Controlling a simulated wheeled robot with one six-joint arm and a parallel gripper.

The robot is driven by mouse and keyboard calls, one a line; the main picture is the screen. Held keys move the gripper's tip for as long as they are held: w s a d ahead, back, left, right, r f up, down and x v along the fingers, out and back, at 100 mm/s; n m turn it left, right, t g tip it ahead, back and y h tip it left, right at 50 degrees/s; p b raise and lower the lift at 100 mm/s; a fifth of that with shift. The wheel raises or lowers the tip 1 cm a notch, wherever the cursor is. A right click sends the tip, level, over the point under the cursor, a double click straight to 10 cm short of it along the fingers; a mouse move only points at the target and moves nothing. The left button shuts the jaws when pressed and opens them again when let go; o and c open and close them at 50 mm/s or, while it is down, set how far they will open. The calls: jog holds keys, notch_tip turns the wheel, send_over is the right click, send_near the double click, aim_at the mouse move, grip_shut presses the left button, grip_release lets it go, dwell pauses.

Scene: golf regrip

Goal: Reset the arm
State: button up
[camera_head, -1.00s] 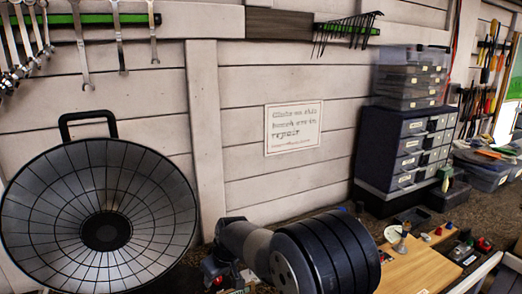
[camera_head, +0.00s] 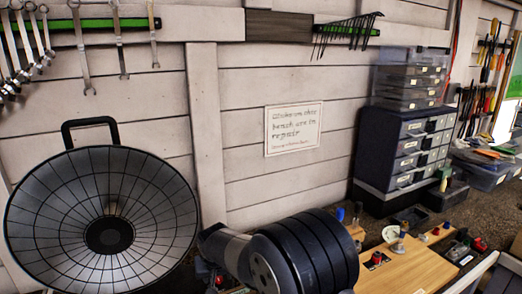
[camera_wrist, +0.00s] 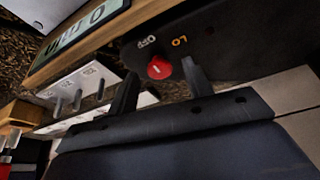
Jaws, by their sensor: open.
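My gripper (camera_wrist: 159,70) shows in the wrist view with its two dark fingers spread apart and nothing held between them. Beyond the fingers is a black panel (camera_wrist: 225,45) marked OFF and LO, with a red knob (camera_wrist: 159,67) that appears in the gap between the fingertips. I cannot tell how far the knob is from the fingers. In the head view my arm (camera_head: 300,255) crosses the lower middle, and my gripper is hidden there.
A large round reflector (camera_head: 60,215) stands at the left. A drawer cabinet (camera_head: 405,150) and a wooden board (camera_head: 415,275) with small parts are at the right. A sign (camera_head: 293,128) hangs on the wall. The wrist view shows a white rack (camera_wrist: 85,90) with grey pegs.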

jog(key=shift+a+m, duration=0.1)
jog(key=shift+m, duration=0.5)
jog(key=a+b+v, duration=0.1)
jog(key=v, duration=0.9)
jog(key=shift+s+d+r+b, duration=0.25)
jog(key=shift+d+r+b, duration=0.05)
jog(key=shift+d+b, duration=0.15)
